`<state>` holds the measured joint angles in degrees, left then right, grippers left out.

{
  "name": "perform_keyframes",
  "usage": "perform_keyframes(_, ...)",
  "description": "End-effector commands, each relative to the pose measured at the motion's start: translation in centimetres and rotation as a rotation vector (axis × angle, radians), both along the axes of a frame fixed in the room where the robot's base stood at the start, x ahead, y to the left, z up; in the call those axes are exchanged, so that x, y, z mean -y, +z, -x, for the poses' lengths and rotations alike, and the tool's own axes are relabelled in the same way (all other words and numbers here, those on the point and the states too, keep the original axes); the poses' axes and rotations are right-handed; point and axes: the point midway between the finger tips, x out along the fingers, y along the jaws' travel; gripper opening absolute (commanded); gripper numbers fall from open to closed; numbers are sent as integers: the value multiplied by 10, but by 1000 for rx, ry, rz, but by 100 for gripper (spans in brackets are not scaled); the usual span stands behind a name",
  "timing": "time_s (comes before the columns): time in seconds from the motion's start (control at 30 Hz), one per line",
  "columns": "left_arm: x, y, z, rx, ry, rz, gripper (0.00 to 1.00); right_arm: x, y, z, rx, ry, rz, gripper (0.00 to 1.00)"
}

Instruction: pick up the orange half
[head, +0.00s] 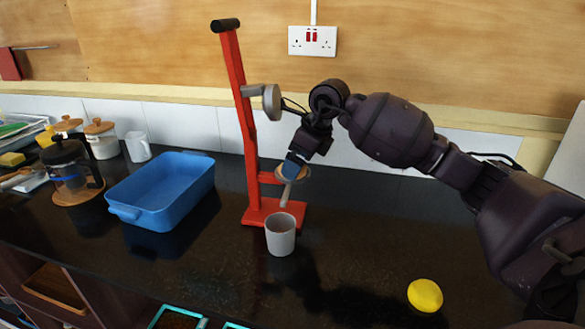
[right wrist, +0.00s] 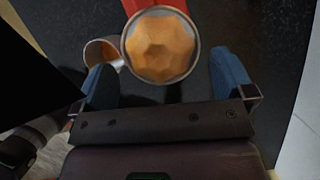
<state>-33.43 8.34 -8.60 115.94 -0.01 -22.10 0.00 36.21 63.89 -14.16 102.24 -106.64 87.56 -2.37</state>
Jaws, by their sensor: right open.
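The orange half (right wrist: 160,45) shows in the right wrist view as a faceted, pale orange round inside the grey rim of the press's bowl (right wrist: 124,45). In the head view this bowl (head: 305,173) sits on the red lever press (head: 244,120), partly hidden by my right gripper (head: 291,168). My right gripper's blue fingers are apart, one to each side of the orange half in the right wrist view (right wrist: 163,72). Nothing is clasped between them; contact cannot be told. My left gripper is not in view.
A grey cup (head: 281,238) with orange contents stands before the press. A blue basin (head: 160,193) and a French press (head: 72,170) are at left. A yellow rounded thing (head: 425,295) lies at front right. Dark counter is free between cup and yellow thing.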

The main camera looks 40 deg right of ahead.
Motion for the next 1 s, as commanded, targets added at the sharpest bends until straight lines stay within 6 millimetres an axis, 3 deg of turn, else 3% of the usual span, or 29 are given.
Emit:
perform_keyframes(0.13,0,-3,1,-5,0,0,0,-2,-12,-4,-1,-1,0,100)
perform_keyframes(0.4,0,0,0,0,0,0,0,-2,-13,-5,-1,-1,1,100)
perform_keyframes(0.7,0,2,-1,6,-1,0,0,-2,-13,-5,-1,-1,0,54)
perform_keyframes(0.8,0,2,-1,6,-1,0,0,-3,-14,-4,-2,-1,1,46)
perform_keyframes(1.0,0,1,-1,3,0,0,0,-3,-16,-4,-5,0,0,42)
